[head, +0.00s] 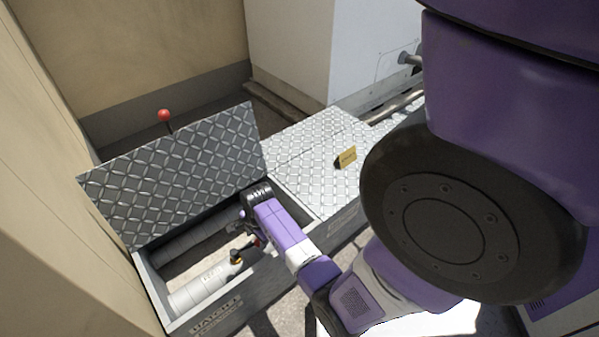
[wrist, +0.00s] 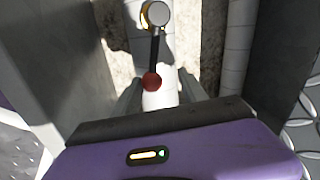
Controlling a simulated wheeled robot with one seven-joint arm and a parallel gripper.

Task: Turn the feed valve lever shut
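The feed valve lever (wrist: 154,58) is a dark rod with a red ball knob (wrist: 152,81). It runs from a round valve head (wrist: 157,14) on a pale pipe. In the head view the valve (head: 236,256) sits on the pipe inside the open hatch, with its lever partly hidden by my gripper (head: 250,232). In the wrist view my gripper (wrist: 160,86) is open, its two fingers apart on either side of the knob. I see gaps between the fingers and the knob; the depth between them is hard to judge.
The hatch box (head: 215,318) has walls close around my gripper. Its diamond-plate lid (head: 175,175) stands open at the back, with a red-knobbed rod (head: 164,116) behind it. A closed plate (head: 310,145) with a small brass-coloured tag (head: 346,157) lies to the right.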

